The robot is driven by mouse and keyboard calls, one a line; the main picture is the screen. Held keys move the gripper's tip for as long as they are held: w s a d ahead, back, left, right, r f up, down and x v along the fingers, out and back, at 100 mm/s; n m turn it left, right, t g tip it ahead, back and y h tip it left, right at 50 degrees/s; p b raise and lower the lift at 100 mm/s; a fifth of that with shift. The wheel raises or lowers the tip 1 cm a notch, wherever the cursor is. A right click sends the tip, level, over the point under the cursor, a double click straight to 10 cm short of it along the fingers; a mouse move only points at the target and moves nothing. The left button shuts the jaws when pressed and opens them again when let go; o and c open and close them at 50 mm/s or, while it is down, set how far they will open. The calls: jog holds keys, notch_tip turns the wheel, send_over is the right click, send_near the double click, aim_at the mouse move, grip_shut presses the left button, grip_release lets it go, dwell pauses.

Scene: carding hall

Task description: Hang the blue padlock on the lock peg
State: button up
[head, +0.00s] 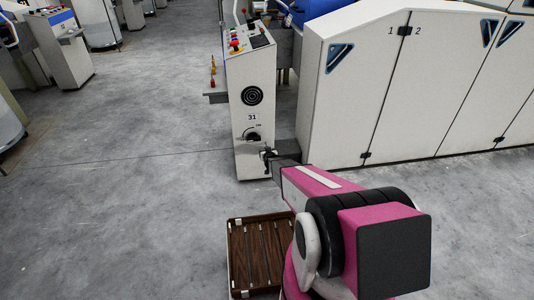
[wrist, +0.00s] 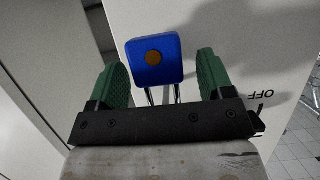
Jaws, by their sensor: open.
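The blue padlock (wrist: 153,62), with a round brass-coloured spot on its face, shows in the wrist view between the green fingers of my gripper (wrist: 162,62). There is a gap between it and each finger. Silver bars, seemingly its shackle, run from it down behind the dark gripper bar. What the shackle hangs on is hidden. In the head view my gripper (head: 268,156) is at the lower front of the pale control cabinet (head: 252,115), just below its black rotary switch (head: 253,136). I cannot make out the padlock or the lock peg there.
The cabinet carries the number 31 and a sloped button panel (head: 245,42). A brown slatted tray (head: 233,262) is low in front of it, partly behind my arm. A long white machine housing (head: 350,90) stands to the right.

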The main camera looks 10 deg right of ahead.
jog(key=s+r+g, duration=0.4)
jog(key=s+r, duration=0.4)
jog(key=s, duration=0.5)
jog(key=s+r+g, duration=0.5)
jog(key=s+r, duration=0.4)
jog(key=s, duration=0.4)
jog(key=s+r+g, duration=0.4)
jog(key=s+r, duration=0.5)
jog(key=s, duration=0.4)
jog(key=shift+r, duration=0.25)
jog(key=shift+s, duration=0.1)
